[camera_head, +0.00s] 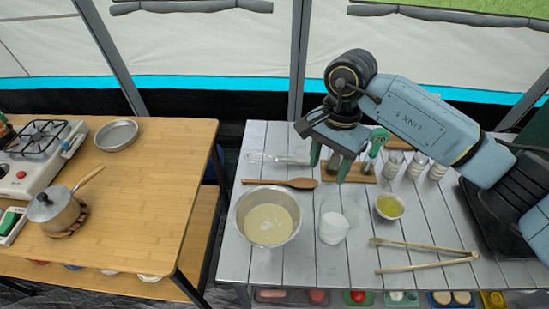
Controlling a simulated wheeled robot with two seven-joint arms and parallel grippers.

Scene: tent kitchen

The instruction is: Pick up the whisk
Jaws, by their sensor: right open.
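The whisk (276,158) looks like a pale, shiny, wire-like thing lying flat near the back left of the grey slatted table (290,135). Its thin wires are hard to make out. My right gripper (330,163) hangs over the back of the table, just right of the whisk, with its green fingers pointing down. It is open, and the whisk lies apart from it. My left gripper is out of the picture.
A wooden spoon (280,183) lies in front of the whisk. A metal bowl of batter (267,217), a glass of white powder (334,228), a small yellow bowl (390,206), several bottles (415,166) and wooden tongs (425,250) share the table. A stove (40,150) stands left.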

